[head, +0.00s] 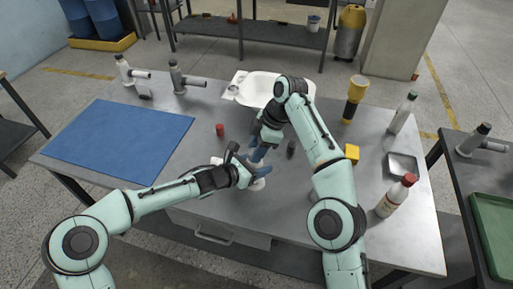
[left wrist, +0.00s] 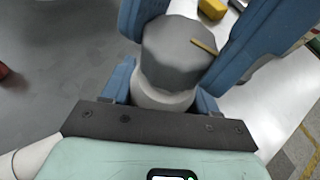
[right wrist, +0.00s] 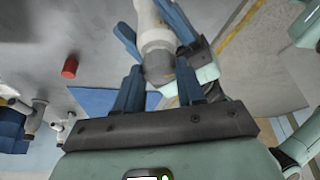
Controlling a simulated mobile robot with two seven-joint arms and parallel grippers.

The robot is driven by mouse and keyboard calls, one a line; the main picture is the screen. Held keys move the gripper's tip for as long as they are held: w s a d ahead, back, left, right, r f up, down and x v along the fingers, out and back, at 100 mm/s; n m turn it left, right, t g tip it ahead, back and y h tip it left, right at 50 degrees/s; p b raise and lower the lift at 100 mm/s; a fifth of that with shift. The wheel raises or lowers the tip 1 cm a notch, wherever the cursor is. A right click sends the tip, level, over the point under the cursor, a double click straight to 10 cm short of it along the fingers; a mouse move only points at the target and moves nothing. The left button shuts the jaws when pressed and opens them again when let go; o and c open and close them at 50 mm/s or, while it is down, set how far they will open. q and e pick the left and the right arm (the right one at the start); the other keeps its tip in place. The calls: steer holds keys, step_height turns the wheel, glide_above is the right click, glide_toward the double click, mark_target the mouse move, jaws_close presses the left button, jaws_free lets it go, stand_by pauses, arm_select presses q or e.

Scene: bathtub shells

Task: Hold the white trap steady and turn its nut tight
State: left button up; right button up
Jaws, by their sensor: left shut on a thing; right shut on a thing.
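The white trap (right wrist: 152,30) is between my two grippers, above the front middle of the workbench. Its white body also shows in the left wrist view (left wrist: 162,98) and low in the head view (head: 258,185). Its grey faceted nut (left wrist: 178,55) carries a yellow mark; it also shows in the right wrist view (right wrist: 158,69). My left gripper (head: 254,175) is shut on the white body. My right gripper (head: 260,152) is shut on the nut, its blue fingers on either side. In the head view the grippers hide most of the trap.
A white bathtub shell (head: 240,92) lies behind my right arm. Other traps (head: 130,73) stand at the back left, near a blue mat (head: 125,140). A red cylinder (head: 220,129) is close by. Bottles (head: 395,195), a yellow block (head: 352,152) and a metal tray (head: 403,166) are right.

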steer(key=o, duration=1.1)
steer(key=shift+c, duration=0.2)
steer(key=shift+d+m, duration=0.1)
steer(key=shift+m, duration=0.3)
steer(key=m+t, duration=0.2)
steer(key=m, duration=0.2)
steer(key=shift+s+r, duration=0.1)
steer(key=shift+s, duration=0.05)
steer(key=w+v, duration=0.1)
steer(key=v, duration=0.9)
steer(key=s+a+f+m+g+y, duration=0.2)
steer(key=s+a+m+g+y, duration=0.4)
steer(key=s+a+m+y, duration=0.5)
steer(key=s+a+m, duration=0.6)
steer(key=s+m, duration=0.3)
steer(key=m, duration=0.1)
steer(key=shift+s, duration=0.4)
steer(key=shift+a, duration=0.1)
